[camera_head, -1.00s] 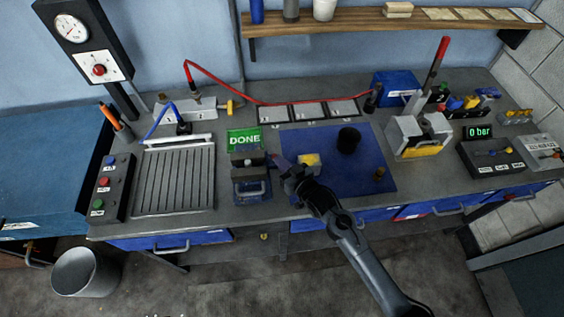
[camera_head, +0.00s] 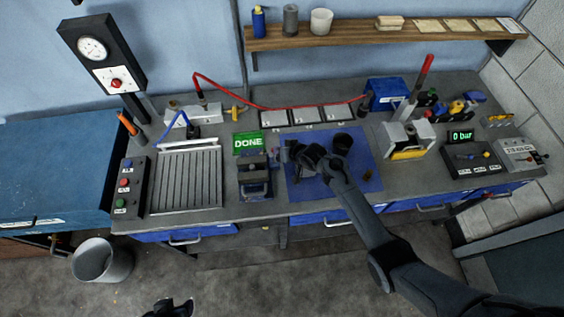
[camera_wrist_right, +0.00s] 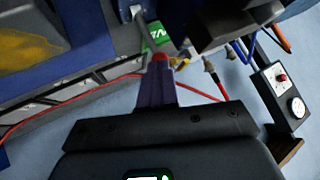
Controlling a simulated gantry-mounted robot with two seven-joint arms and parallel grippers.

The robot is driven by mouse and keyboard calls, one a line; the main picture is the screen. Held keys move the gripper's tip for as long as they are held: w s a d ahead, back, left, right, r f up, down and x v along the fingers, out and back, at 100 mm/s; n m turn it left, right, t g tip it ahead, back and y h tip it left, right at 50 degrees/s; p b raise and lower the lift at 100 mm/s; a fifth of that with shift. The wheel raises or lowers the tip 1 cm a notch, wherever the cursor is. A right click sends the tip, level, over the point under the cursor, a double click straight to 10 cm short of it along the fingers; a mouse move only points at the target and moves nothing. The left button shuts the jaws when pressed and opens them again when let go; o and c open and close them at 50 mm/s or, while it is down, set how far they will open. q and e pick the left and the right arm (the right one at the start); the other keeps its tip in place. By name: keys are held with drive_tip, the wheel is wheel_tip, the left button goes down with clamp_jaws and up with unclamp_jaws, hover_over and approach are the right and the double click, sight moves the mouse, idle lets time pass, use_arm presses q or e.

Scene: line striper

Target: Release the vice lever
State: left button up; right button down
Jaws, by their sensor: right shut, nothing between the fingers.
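The vice (camera_head: 254,176) is a dark block with a blue front part, at the front of the bench below the green DONE display (camera_head: 248,143). My right gripper (camera_head: 290,153) is just right of the vice, over the left part of the blue mat (camera_head: 305,188). Its fingers (camera_wrist_right: 157,80) are shut and empty in the right wrist view. A grey bar with a red spot shows at their tips; I cannot tell whether it is the vice lever or whether they touch. A dark part at the bottom edge seems to be my left gripper (camera_head: 172,308); its jaws are unclear.
A slotted plate (camera_head: 185,178) and a button box (camera_head: 130,188) are on the left. A white and yellow device with a red-handled lever (camera_head: 408,135) stands on the right.

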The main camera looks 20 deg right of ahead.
drive_tip(key=shift+w+d+g, duration=0.2)
drive_tip(key=shift+w+g, duration=0.5)
drive_tip(key=shift+f, duration=0.1)
drive_tip(key=shift+r+p, duration=0.9)
